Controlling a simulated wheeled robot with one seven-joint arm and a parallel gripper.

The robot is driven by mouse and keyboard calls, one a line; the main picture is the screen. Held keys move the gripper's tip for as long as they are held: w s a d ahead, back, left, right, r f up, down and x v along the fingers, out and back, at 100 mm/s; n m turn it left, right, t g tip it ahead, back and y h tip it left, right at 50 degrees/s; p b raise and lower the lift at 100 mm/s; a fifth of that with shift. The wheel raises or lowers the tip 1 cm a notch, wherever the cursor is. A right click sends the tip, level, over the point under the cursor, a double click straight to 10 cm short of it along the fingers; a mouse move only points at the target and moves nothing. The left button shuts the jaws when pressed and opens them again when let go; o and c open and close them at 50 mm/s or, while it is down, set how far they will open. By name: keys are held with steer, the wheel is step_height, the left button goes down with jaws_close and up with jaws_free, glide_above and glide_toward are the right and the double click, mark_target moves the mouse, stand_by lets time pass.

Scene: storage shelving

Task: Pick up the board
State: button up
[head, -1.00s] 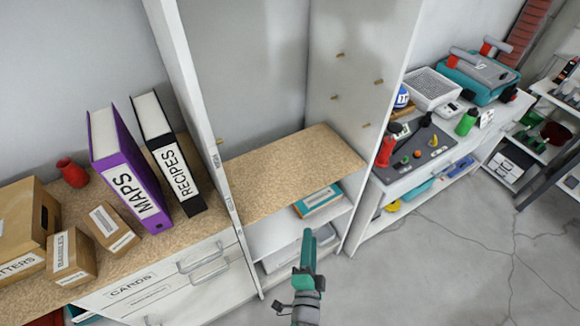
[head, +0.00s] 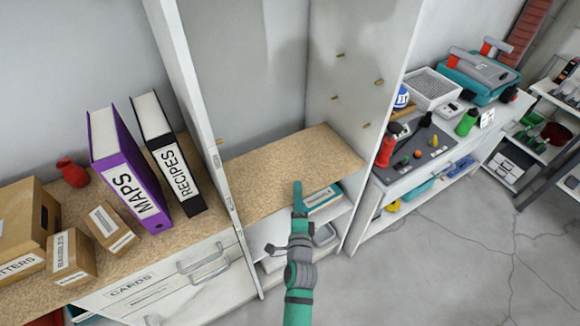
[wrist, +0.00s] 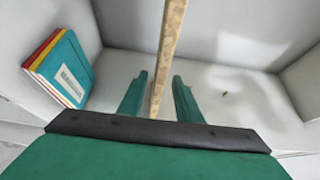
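The board (head: 285,165) is a tan, speckled shelf panel lying across the middle bay of the white shelving. In the wrist view the board (wrist: 172,40) shows edge-on as a narrow strip running between my two fingers. My gripper (head: 298,192) is at the board's front edge in the head view. In the wrist view my gripper (wrist: 158,98) is open, with one finger on each side of the board's edge and a visible gap on both sides. The head view shows the fingers nearly side-on, hiding a small part of the front edge.
Books (wrist: 62,68) lie on the white shelf below the board. Upright white panels (head: 365,100) close the bay on both sides, with small pegs above the board. Left are binders (head: 130,170) and boxes on a counter. The board's top is bare.

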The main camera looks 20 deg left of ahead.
mark_target(290, 167)
steer(key=x, duration=0.5)
steer(key=shift+a+f, duration=0.1)
steer(key=shift+a, duration=0.15)
steer(key=shift+s, duration=0.1)
jaws_close()
stand_by(1.0)
